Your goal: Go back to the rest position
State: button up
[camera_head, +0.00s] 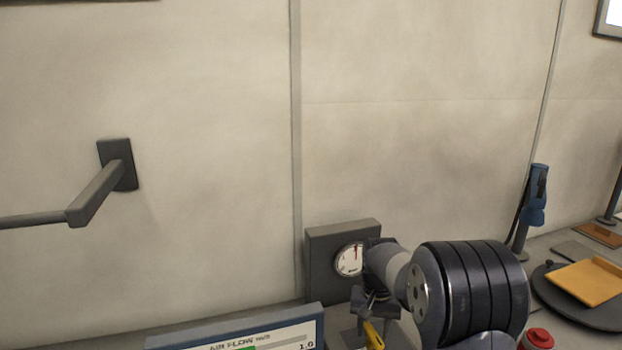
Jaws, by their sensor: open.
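My gripper (372,308) is at the lower middle right, at the end of my arm, in front of a grey box with a round white dial gauge (348,260). It points down and hides the right part of the gauge. Its jaws are open. A small yellow thing (373,336) shows just below the fingers; I cannot tell whether they touch it. My arm's thick dark ribbed link fills the lower right.
A blue-framed display (235,334) stands at the bottom. A grey wall bracket with a bar (98,190) juts out at left. At right are a red-capped item (537,339), a dark round plate (560,302) with an orange-yellow slab (588,284), and a blue tool on a stand (536,200).

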jog(key=shift+m, duration=1.6)
jog(key=shift+r, duration=0.1)
